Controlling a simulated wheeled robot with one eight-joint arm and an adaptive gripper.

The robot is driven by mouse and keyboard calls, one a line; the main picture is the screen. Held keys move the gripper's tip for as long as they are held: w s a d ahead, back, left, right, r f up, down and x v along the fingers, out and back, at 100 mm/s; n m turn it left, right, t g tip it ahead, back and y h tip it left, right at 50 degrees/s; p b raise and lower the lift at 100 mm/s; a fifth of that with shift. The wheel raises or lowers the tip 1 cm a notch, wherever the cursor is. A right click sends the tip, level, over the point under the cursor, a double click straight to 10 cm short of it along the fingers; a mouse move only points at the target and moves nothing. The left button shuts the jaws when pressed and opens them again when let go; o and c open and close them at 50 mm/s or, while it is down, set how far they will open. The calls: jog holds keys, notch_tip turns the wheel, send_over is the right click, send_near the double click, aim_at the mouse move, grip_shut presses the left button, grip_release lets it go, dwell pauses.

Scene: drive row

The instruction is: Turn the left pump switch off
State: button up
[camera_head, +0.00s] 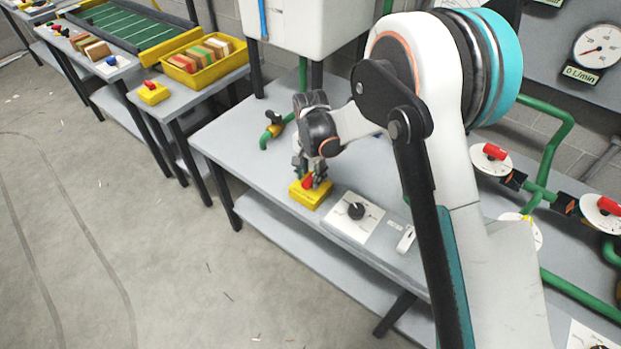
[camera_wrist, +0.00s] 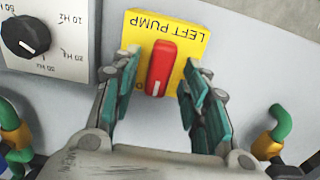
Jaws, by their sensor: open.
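The left pump switch is a red rocker or lever (camera_wrist: 160,68) on a yellow box (camera_wrist: 196,44) labelled LEFT PUMP, upside down in the wrist view. A white mark shows at the switch's lower end there. In the head view the yellow box (camera_head: 309,197) sits on the grey bench, with the red switch (camera_head: 308,182) partly hidden by my fingers. My gripper (camera_wrist: 161,66) is open, its teal-padded fingers on either side of the red switch with visible gaps. In the head view my gripper (camera_head: 311,172) is right over the box. I cannot tell the switch's on or off position.
A white panel with a black dial (camera_head: 356,211) stands close to the right of the box. A green pipe outlet (camera_head: 273,130) is behind. Another yellow box with a red switch (camera_head: 154,93) sits on the farther bench.

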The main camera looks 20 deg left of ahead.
jog(key=shift+f, duration=0.45)
grip_shut()
